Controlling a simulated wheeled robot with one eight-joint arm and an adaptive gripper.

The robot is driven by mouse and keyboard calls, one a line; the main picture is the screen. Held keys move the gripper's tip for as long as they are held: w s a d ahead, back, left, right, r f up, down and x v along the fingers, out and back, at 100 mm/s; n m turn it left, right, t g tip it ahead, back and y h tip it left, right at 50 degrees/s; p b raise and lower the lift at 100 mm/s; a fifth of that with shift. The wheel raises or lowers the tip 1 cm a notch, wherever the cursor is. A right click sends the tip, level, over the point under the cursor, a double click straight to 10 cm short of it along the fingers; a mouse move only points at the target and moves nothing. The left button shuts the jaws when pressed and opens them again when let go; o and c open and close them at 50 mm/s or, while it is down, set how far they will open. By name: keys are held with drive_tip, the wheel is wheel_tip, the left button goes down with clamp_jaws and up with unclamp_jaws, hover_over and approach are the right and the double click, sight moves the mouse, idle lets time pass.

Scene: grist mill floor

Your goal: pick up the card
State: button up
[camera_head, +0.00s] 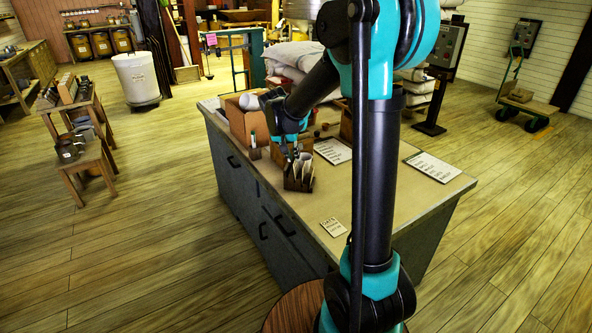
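A small pale card (333,227) with dark lettering lies flat near the front edge of the counter (398,209). A small brown holder (298,183) with several pale cards or envelopes upright in it stands farther back on the counter. My gripper (291,156) is above and right behind this holder, its fingers pointing down. It is small in view, and I cannot tell whether its fingers are apart, shut or touching a card. The flat card lies apart from my gripper, nearer the camera and to the right.
A larger brown box (240,126) and a small pen holder (253,152) stand at the counter's left. Printed sheets lie behind my arm (333,150) and at the right (432,167). My upright arm blocks the counter's middle. A stepped wooden stand (88,160) is at left.

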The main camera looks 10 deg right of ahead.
drive_tip(key=shift+x, duration=2.3)
drive_tip(key=shift+w, duration=0.15)
drive_tip(key=shift+c, duration=0.6)
clamp_jaws()
drive_tip(key=shift+r, duration=0.2)
wheel_tip(320, 180, up, 19)
drive_tip(key=shift+y, duration=0.6)
drive_tip(key=shift+w+a+f, duration=0.15)
drive_tip(key=shift+a+f, duration=0.15)
drive_tip(key=shift+f, duration=2.1)
drive_tip(key=shift+w+a+f, duration=0.1)
drive_tip(key=shift+a+f, duration=0.2)
drive_tip(key=shift+f, duration=2.15)
drive_tip(key=shift+w+a+f, duration=0.15)
drive_tip(key=shift+a+f, duration=0.2)
drive_tip(key=shift+f, duration=2.05)
